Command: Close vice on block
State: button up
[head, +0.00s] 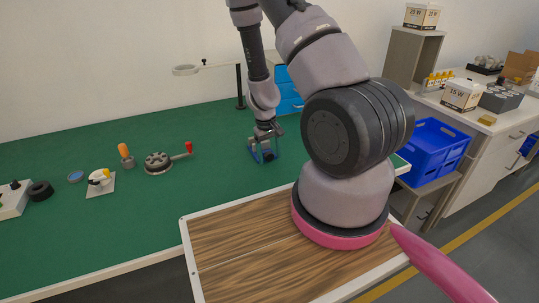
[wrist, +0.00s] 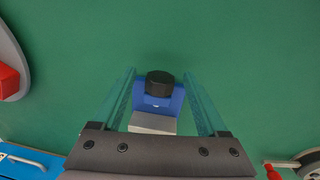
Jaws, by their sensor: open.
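The small blue vice (head: 268,155) stands on the green bench mat below my gripper (head: 264,150). In the wrist view the vice (wrist: 176,101) shows a round black knob (wrist: 160,80) at its far end. A pale grey block-like piece (wrist: 153,123) lies at its near side; I cannot tell whether it is the block or part of the vice. My gripper (wrist: 160,76) is open, its two teal see-through fingers on either side of the vice and knob, with visible gaps. The near part of the vice is hidden by my gripper body.
A round dark fixture (head: 158,162) with a red-handled crank stands to the left. Further left are an orange-handled tool (head: 125,154), a white plate (head: 101,185) and a black ring (head: 40,190). A magnifier stand (head: 240,88) rises behind. The mat around the vice is clear.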

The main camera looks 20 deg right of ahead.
jog(key=shift+c, duration=0.3)
grip_shut()
jog(key=shift+d+y, duration=0.15)
jog(key=shift+y, duration=0.25)
jog(key=shift+d+y, duration=0.2)
jog(key=shift+y, duration=0.8)
jog(key=shift+d+f+y, duration=0.1)
jog(key=shift+d+y, duration=0.1)
jog(key=shift+y, duration=2.1)
